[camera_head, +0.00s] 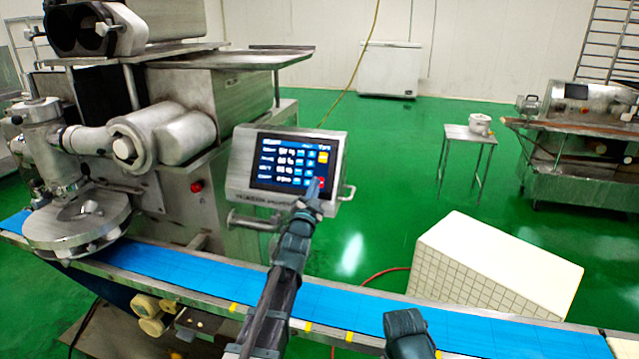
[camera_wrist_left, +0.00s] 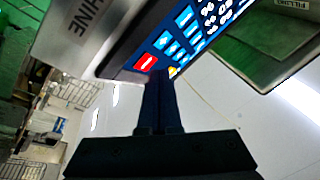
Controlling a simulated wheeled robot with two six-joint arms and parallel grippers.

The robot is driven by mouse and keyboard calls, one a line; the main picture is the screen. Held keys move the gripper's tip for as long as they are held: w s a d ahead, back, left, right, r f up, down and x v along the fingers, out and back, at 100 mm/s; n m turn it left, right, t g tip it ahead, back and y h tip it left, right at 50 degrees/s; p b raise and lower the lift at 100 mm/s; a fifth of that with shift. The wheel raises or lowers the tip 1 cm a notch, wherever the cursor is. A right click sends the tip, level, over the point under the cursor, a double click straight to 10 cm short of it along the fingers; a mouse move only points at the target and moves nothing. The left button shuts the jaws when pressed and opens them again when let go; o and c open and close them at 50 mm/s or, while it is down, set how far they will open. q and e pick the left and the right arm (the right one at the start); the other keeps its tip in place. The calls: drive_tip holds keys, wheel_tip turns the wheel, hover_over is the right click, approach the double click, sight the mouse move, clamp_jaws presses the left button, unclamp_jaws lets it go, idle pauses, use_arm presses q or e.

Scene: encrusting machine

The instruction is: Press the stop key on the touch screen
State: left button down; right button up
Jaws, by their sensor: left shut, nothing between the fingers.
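The touch screen (camera_head: 284,160) is lit, with blue and white keys, in a metal panel on the encrusting machine. A red key (camera_head: 322,182) is at its lower right; it also shows in the left wrist view (camera_wrist_left: 145,62), its label too small to read. I take it for the stop key. My left gripper (camera_head: 315,184) is shut and empty, its fingertips in front of the screen's lower right, close beside the red key. In the left wrist view the tips (camera_wrist_left: 160,75) overlap the screen's edge by the key. I cannot tell whether they touch.
A blue conveyor belt (camera_head: 190,274) runs below the panel. A metal handle (camera_head: 348,192) sticks out at the panel's right. Part of my right arm shows at the bottom. Green floor lies open behind.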

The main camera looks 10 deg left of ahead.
use_arm(q)
drive_tip(key=shift+s+r, duration=0.1)
drive_tip(key=s+r+p, duration=0.1)
drive_tip(key=s, duration=0.1)
drive_tip(key=s+r+p, duration=0.1)
drive_tip(key=s, duration=0.1)
drive_tip(key=shift+a+r, duration=0.1)
drive_tip(key=shift+r, duration=0.1)
idle(0.6)
